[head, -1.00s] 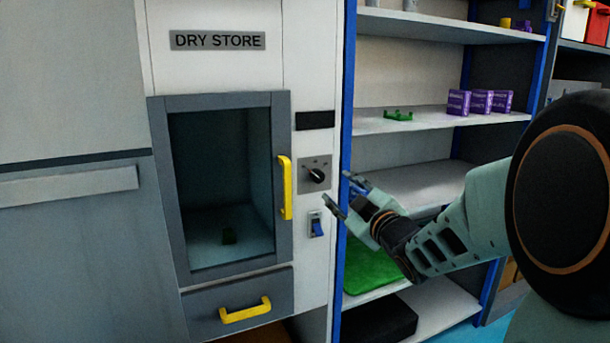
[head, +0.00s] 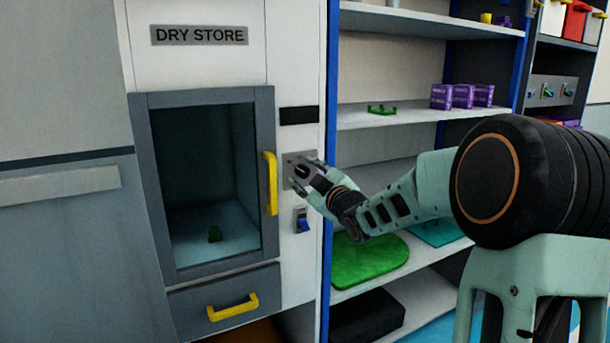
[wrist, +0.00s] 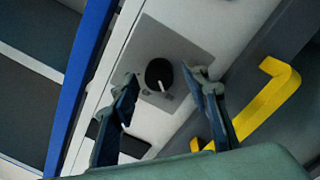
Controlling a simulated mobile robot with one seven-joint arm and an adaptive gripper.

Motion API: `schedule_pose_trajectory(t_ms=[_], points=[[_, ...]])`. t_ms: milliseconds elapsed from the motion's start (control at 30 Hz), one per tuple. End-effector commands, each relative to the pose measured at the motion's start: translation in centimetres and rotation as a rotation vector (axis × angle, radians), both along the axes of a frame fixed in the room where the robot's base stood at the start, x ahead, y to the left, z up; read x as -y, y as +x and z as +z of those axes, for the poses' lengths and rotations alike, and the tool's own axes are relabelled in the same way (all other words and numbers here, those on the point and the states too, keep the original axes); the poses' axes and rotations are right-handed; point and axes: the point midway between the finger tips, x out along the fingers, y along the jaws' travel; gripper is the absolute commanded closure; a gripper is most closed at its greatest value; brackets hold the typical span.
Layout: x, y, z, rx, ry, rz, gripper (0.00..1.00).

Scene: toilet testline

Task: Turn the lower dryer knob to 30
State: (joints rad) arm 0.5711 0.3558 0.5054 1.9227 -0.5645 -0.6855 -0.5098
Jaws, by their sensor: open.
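The dryer is the cabinet labelled DRY STORE (head: 199,36). Its black knob (wrist: 160,74) sits on a grey plate (wrist: 181,53) and has a pale pointer mark. In the head view the knob (head: 301,171) is partly covered by my gripper (head: 305,174). In the wrist view my gripper (wrist: 166,97) is open, with one finger on each side of the knob and clear space between finger and knob. I cannot read any scale numbers. Only one knob shows on the dryer.
A yellow door handle (head: 270,184) stands out left of the knob, close to one finger in the wrist view (wrist: 267,101). A blue rocker switch (head: 303,220) is below it and a dark display (head: 299,115) above. An open shelf (head: 384,119) with a blue post is to the right.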

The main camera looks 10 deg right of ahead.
Motion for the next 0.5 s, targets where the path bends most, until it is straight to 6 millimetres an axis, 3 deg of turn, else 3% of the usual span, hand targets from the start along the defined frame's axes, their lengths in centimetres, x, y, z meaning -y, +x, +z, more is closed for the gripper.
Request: schedule_pose_trajectory(t_ms=[267, 500], points=[[-0.06, 0.11, 0.01, 0.0, 0.0, 0.0, 0.58], [-0.05, 0.09, 0.01, 0.0, 0.001, 0.0, 0.84]])
